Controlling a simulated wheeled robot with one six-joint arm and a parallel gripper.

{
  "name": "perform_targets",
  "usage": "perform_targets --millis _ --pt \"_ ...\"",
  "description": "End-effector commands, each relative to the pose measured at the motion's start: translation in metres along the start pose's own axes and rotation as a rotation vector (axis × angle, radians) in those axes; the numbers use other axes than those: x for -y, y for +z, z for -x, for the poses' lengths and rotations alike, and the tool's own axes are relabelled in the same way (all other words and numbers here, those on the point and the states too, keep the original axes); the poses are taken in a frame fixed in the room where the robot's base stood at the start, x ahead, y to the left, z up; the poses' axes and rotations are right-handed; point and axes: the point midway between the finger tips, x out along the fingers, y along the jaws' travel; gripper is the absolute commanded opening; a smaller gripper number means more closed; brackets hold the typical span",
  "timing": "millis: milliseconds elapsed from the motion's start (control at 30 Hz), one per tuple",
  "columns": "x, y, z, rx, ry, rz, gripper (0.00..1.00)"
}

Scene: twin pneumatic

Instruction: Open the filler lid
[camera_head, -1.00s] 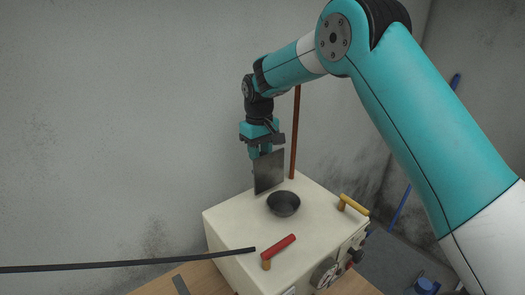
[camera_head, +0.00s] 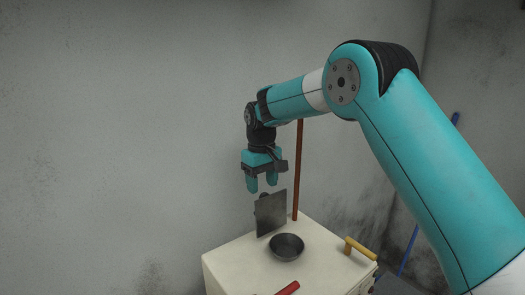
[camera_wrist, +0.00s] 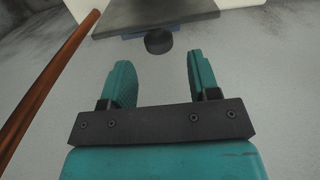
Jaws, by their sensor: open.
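The filler lid (camera_head: 271,214) is a dark square plate standing upright on the cream machine (camera_head: 232,262), behind the round dark filler bowl (camera_head: 287,247). The bowl is uncovered.
A thin red-brown post (camera_head: 297,170) rises behind the lid, close to my gripper's right. A yellow handle (camera_head: 361,249) stands at the machine's right edge. A red handle (camera_head: 289,288) is cut by the bottom edge. The wall behind is bare.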

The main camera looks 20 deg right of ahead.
Motion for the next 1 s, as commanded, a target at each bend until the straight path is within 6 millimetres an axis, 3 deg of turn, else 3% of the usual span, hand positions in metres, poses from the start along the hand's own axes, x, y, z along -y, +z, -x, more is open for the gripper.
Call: perform_targets --millis 300,500,700,1000 --pt "-0.001 -0.001 0.082 -0.007 0.001 -0.002 0.56" --pt "-0.001 -0.001 0.126 -0.002 0.000 -0.001 0.56" --pt "-0.001 -0.001 0.139 -0.001 0.000 -0.002 0.56" --pt "-0.001 -0.001 0.138 -0.001 0.000 -0.002 0.56"
